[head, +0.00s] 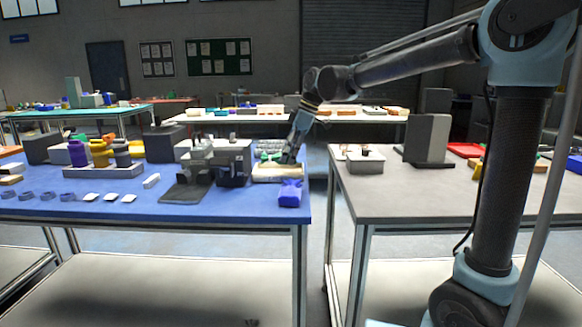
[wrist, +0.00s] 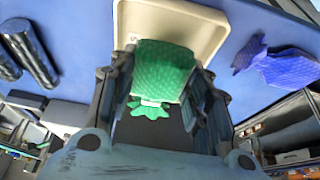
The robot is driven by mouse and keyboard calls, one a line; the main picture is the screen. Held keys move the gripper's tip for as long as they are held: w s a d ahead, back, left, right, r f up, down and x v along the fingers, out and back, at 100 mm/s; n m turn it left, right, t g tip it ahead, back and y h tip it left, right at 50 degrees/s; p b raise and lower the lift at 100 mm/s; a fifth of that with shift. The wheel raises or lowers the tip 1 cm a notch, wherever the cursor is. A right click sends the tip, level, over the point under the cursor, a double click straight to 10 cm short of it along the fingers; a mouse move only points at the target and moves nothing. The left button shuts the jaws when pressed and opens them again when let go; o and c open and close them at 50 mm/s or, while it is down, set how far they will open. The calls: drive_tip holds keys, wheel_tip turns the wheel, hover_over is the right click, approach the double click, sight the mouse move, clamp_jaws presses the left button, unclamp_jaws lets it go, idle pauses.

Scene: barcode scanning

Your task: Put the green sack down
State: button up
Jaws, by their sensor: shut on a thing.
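The green sack (wrist: 162,68) is between the two fingers of my gripper (wrist: 160,88) in the wrist view, with its gathered end toward the palm. My gripper is shut on it. The sack is over a cream tray (wrist: 208,30); I cannot tell whether it touches the tray. In the head view my gripper (head: 292,153) is low over the same tray (head: 277,174) near the right side of the blue table, and a bit of green sack (head: 264,156) shows beside it.
A blue sack (head: 290,193) lies at the blue table's (head: 240,208) front right corner, close to the tray. A grey machine (head: 232,160) stands left of the tray. Purple and yellow containers stand further left. A gap separates this table from the grey table (head: 375,190).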

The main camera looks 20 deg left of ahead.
drive_tip(key=shift+f, duration=2)
drive_tip(key=o, duration=1.3)
drive_tip(key=shift+f, duration=0.1)
drive_tip(key=v, duration=1.2)
